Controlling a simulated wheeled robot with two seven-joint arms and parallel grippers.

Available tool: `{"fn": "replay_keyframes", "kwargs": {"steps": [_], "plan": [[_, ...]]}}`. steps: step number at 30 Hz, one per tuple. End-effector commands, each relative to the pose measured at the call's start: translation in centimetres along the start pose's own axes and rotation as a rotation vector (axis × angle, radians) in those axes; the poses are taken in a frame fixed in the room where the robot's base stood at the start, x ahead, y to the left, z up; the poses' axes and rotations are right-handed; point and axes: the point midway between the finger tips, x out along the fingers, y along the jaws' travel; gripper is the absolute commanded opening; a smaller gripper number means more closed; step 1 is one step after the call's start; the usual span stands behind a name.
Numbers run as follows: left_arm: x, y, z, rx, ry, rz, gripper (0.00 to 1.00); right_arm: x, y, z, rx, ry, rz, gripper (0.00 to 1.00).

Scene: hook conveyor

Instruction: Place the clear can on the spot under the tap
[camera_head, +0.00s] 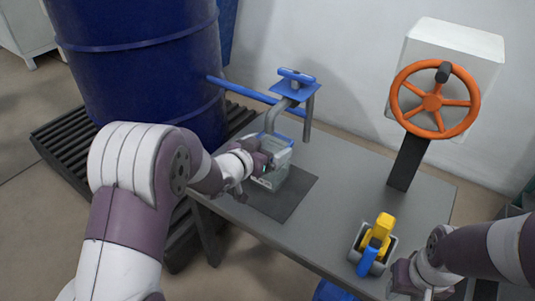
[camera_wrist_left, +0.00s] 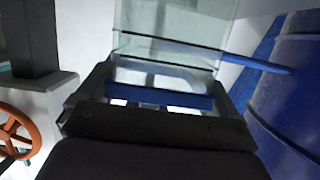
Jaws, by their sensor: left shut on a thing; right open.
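The clear can (camera_head: 273,165) is a see-through box-like container, upright over the dark square spot (camera_head: 288,194) on the grey table, under the tap (camera_head: 287,108). I cannot tell whether its base touches the spot. My left gripper (camera_head: 262,163) is shut on the can from its left side. In the left wrist view the can (camera_wrist_left: 175,22) fills the upper middle, in front of my left gripper (camera_wrist_left: 160,97). My right gripper (camera_head: 395,274) is open at the lower right, apart from the can and near a yellow and blue object.
A large blue barrel (camera_head: 150,65) stands on a dark roller rack (camera_head: 65,140) at the left. An orange handwheel (camera_head: 434,101) on a white box (camera_head: 450,45) rises at the table's right. The yellow and blue object (camera_head: 376,243) sits near the table's front right.

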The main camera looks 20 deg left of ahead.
Motion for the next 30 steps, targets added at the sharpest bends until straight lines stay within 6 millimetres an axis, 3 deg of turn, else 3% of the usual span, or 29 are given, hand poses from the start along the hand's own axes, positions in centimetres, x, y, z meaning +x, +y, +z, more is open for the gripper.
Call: {"fn": "replay_keyframes", "kwargs": {"steps": [11,12,21,23,30], "plan": [[0.1,0.0,0.5,0.001,0.003,0.000,0.34,0.3,0.0,0.0,0.000,0.001,0.000,0.43],[0.1,0.0,0.5,0.001,0.002,0.000,1.00,0.3,0.0,0.0,0.000,0.001,0.000,0.43],[-0.1,0.0,-0.4,0.002,0.003,0.000,1.00,-0.3,0.0,-0.1,0.000,0.001,0.000,0.43],[-1.2,-0.1,-0.5,0.000,0.000,-0.002,1.00,-0.9,0.0,-0.1,0.000,0.001,0.000,0.43],[-7.8,-0.1,-0.7,-0.002,0.000,-0.004,1.00,-4.2,0.0,-0.5,0.000,0.001,0.000,0.43]]}}
